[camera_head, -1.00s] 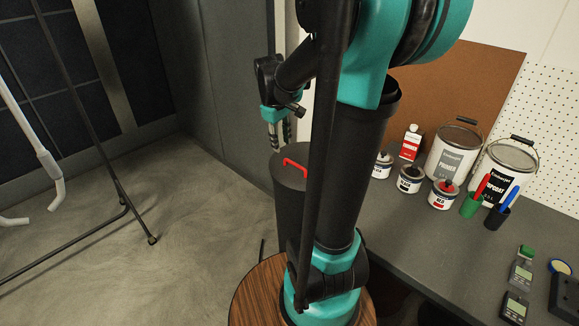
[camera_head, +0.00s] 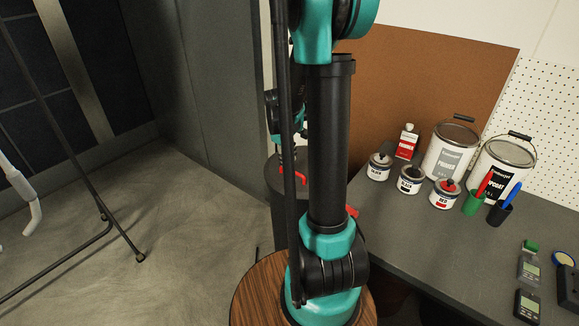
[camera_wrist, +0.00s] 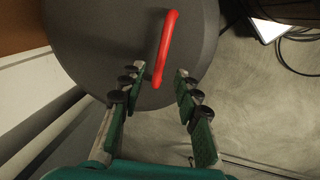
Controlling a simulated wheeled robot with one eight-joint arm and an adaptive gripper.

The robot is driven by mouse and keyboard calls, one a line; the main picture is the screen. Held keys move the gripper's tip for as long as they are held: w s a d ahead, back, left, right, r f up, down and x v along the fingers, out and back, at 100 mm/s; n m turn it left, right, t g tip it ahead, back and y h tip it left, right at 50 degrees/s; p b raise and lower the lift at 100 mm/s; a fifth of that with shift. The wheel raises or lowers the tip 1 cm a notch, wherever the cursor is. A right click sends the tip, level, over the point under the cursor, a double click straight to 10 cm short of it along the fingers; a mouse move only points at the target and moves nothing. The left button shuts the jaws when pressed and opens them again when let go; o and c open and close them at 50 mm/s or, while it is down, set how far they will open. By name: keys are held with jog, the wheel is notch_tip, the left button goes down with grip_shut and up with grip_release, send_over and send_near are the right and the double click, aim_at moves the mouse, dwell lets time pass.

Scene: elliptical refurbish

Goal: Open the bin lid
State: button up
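The bin is a dark round bin with a grey lid (camera_wrist: 90,45) and a red bar handle (camera_wrist: 165,45). In the wrist view the lid fills the upper left and middle, lying flat and closed. My gripper (camera_wrist: 155,80) is open, its two fingers on either side of the handle's near end, with gaps on both sides. I cannot tell how far the fingertips are above the lid. In the head view the bin (camera_head: 284,225) stands behind my arm, which hides much of it and most of the gripper. Part of the red handle (camera_head: 300,178) shows there.
A grey workbench (camera_head: 400,235) to the right holds several paint cans, such as the primer can (camera_head: 450,152), and pen cups. A small red part (camera_head: 350,211) shows right of my arm. A black metal stand (camera_head: 110,225) is on the left. Floor between is clear.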

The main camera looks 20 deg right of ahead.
aim_at(289, 170)
jog(key=shift+w+d+f, duration=0.1)
jog(key=shift+d+f, duration=0.05)
jog(key=shift+f, duration=0.85)
jog(key=shift+w+d+f, duration=0.1)
jog(key=shift+d+f, duration=0.05)
jog(key=shift+f, duration=0.85)
jog(key=shift+c, duration=0.6)
grip_shut()
